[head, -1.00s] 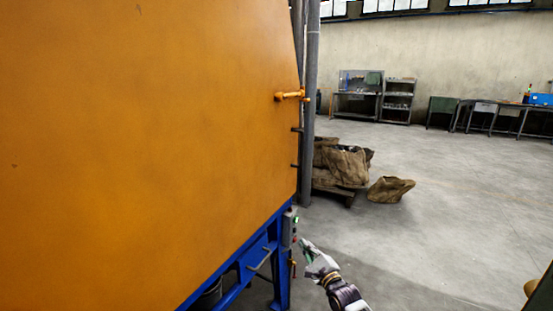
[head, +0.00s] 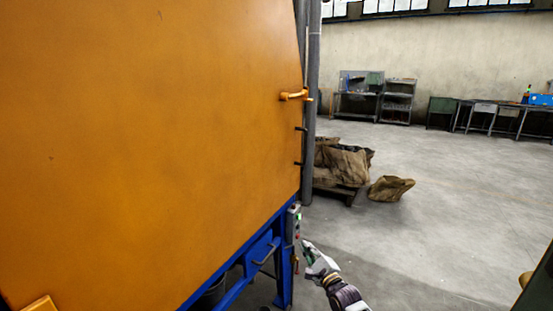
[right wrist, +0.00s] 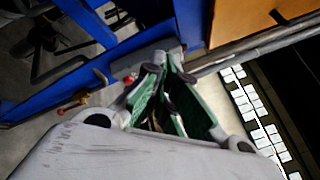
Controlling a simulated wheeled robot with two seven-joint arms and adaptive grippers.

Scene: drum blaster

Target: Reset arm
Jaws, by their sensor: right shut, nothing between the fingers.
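My right gripper (head: 307,251) is at the lower middle of the head view, just right of the blue frame of the orange machine. Its fingers are shut and empty, and they also show in the right wrist view (right wrist: 165,75). The grey control box (head: 295,222) on the blue leg is close to the left of the fingertips. I cannot tell whether they touch. The orange machine panel (head: 150,130) fills the left of the head view, with an orange handle (head: 295,95) at its right edge.
Brown sacks (head: 345,163) sit on a pallet behind the machine, and one sack (head: 391,188) lies on the floor. Workbenches (head: 490,115) line the far wall. The concrete floor at the right is open.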

